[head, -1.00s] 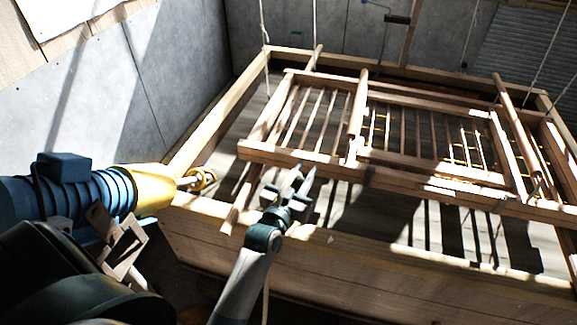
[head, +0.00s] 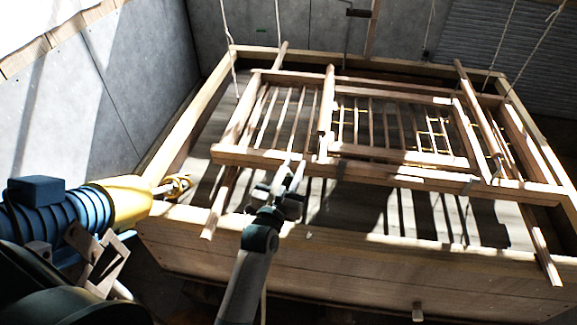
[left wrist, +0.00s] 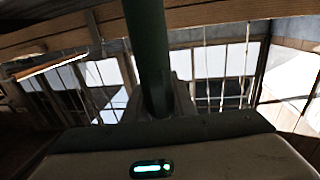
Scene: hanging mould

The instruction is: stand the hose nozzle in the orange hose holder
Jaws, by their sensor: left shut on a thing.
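My left gripper (head: 284,188) is at the end of the grey arm in the middle of the head view, in front of the wooden frame's near side. It is shut on a dark green tube, which I take to be the hose nozzle (left wrist: 147,45). In the left wrist view the tube rises from between the fingers and leaves at the top edge. In the head view the tube is hard to make out. I cannot make out an orange hose holder in either view. My right gripper is not in view.
At left, a blue ribbed body with a yellow cone (head: 127,198) ends in a brass-coloured tip by the frame's near-left corner. Grey wall panels (head: 130,75) stand behind.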

